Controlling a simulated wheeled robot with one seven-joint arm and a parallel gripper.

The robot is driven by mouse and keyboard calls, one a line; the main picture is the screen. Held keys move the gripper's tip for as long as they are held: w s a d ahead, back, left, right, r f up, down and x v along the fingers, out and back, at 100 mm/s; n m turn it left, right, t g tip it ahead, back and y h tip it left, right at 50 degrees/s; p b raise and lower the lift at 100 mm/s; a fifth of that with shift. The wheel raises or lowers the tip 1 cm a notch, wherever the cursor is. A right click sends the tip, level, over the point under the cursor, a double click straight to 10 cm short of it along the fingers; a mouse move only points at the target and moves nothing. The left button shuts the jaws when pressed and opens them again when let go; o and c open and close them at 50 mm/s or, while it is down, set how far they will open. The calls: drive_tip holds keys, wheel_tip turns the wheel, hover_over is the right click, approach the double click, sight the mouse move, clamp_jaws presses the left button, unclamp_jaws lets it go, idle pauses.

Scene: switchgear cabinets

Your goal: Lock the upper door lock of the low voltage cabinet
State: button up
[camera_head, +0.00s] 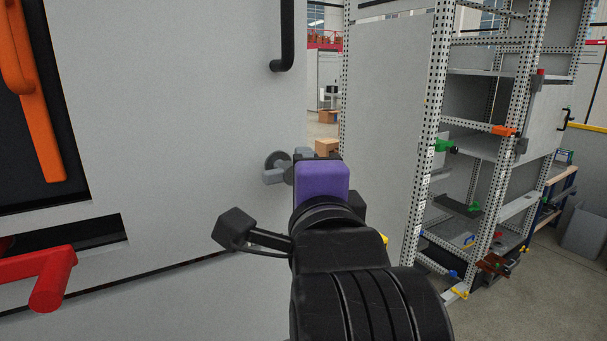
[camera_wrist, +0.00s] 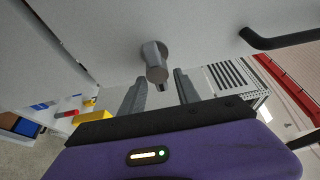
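The low voltage cabinet door (camera_head: 190,120) is a flat light grey panel filling the left of the head view. The upper door lock (camera_head: 272,175) is a grey knob on a round base near the door's right edge. It shows in the wrist view as a grey handle (camera_wrist: 156,66) sticking out from the panel. My gripper (camera_head: 298,164), with its purple body, is just right of the lock in the head view. In the wrist view its two grey fingers (camera_wrist: 160,82) are apart, with the lock's end between or just beyond their tips. I cannot tell whether they touch it.
A black door handle (camera_head: 287,40) is above the lock; it also shows at right in the wrist view (camera_wrist: 280,40). An orange handle (camera_head: 42,120) and a red handle (camera_head: 45,278) are at left. A perforated metal rack (camera_head: 430,130) stands at right, with floor beyond.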

drive_tip(key=s, duration=0.2)
drive_tip(key=s+d+b, duration=0.1)
drive_tip(key=s, duration=0.2)
drive_tip(key=shift+s+d, duration=0.1)
drive_tip(key=shift+s, duration=0.25)
